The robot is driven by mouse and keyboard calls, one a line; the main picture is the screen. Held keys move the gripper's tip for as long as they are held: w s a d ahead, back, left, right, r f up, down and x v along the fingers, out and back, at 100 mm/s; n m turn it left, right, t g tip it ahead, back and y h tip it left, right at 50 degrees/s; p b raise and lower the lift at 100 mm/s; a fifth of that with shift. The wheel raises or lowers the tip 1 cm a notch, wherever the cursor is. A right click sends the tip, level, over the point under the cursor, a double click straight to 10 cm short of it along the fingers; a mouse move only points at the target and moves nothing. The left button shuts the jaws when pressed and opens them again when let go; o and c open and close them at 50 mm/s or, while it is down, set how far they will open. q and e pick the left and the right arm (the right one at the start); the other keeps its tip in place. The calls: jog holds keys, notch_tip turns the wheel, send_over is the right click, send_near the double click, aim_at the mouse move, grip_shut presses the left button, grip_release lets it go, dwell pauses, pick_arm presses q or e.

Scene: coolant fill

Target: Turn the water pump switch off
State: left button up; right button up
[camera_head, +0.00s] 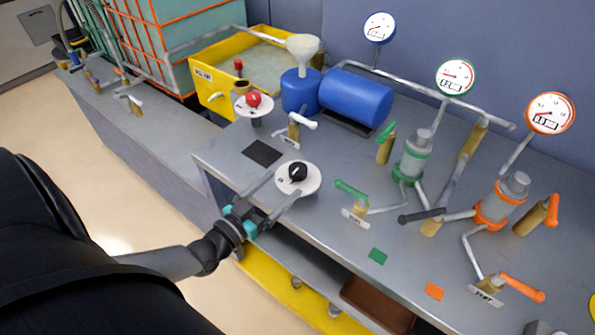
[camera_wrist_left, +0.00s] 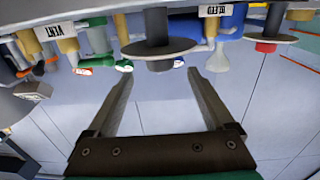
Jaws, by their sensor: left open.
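A black rotary switch knob (camera_head: 298,172) sits on a round white disc (camera_head: 284,184) near the front edge of the bench. A red knob (camera_head: 253,99) on a similar disc stands farther back, by the yellow tub. No readable label shows which is the water pump switch. My left gripper (camera_head: 286,182) is open and empty, its fingertips at the near side of the black knob's disc. In the left wrist view, which looks inverted, the black knob (camera_wrist_left: 157,22) and its disc lie just beyond and between the open fingers (camera_wrist_left: 160,78). My right gripper is not in view.
A white-handled valve (camera_head: 303,121) stands behind the black knob. A green-handled valve (camera_head: 352,190) stands to its right. A blue tank (camera_head: 355,96), several gauges and pipes fill the back. A dark flat patch (camera_head: 262,152) lies left of the knob on the grey bench (camera_head: 330,232).

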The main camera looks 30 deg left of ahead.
aim_at(292, 176)
pick_arm(q)
jog(key=w, duration=0.5)
jog(key=shift+w+d+b, duration=0.15)
jog(key=shift+d+b, duration=0.15)
jog(key=shift+b, duration=0.1)
jog(key=shift+w+d, duration=0.15)
jog(key=shift+w, duration=0.7)
jog(key=shift+c, duration=0.3)
jog(key=c, duration=1.3)
jog(key=shift+r+n+y+p, duration=0.1)
jog(key=shift+n+y+p, duration=0.4)
jog(key=shift+y+p, duration=0.35)
jog(key=n+y+p, duration=0.2)
jog(key=y+p, duration=0.1)
jog(key=n+y+p, duration=0.2)
jog(key=y, duration=0.1)
jog(key=shift+d+g, duration=0.1)
jog(key=shift+g, duration=0.2)
jog(key=shift+n+g+y+p, duration=0.4)
jog(key=shift+n+g+y, duration=0.45)
jog(key=shift+y, duration=0.6)
jog(key=shift+n+y, duration=0.3)
jog(key=shift+n, duration=0.05)
